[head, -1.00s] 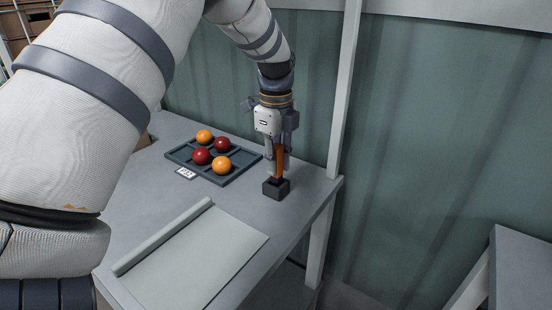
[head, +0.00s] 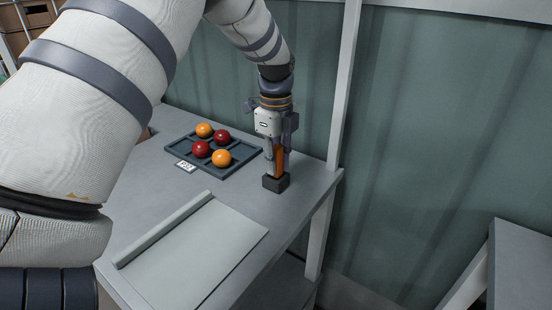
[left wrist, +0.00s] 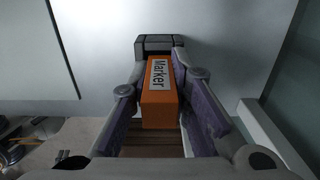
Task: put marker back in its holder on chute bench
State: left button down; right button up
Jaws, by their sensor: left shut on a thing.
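The orange marker (head: 280,163) is upright between the fingers of my left gripper (head: 275,155), which is shut on it. In the left wrist view the marker (left wrist: 158,95) shows its white "Marker" label, with a finger on either side. The small dark block-shaped holder (head: 276,184) stands on the chute bench (head: 150,190) near its right edge. The marker's lower end meets the top of the holder; how deep it sits is hidden. The holder (left wrist: 155,44) also shows beyond the marker's far end in the left wrist view. My right gripper is out of view.
A dark divided tray (head: 240,160) with red and orange tomatoes is left of the holder, with a small label card (head: 185,166) before it. A pale sheet (head: 195,255) lies in front. A light post (head: 343,90) rises close to the right of the gripper.

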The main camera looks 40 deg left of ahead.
aim_at(276, 147)
pick_arm(q)
jog(key=shift+f, duration=0.35)
jog(key=c, duration=1.4)
grip_release()
jog(key=c, duration=0.3)
notch_tip(276, 147, up, 5)
jog(key=shift+r+p, duration=0.1)
jog(key=shift+p, duration=0.4)
jog(key=shift+r, duration=0.95)
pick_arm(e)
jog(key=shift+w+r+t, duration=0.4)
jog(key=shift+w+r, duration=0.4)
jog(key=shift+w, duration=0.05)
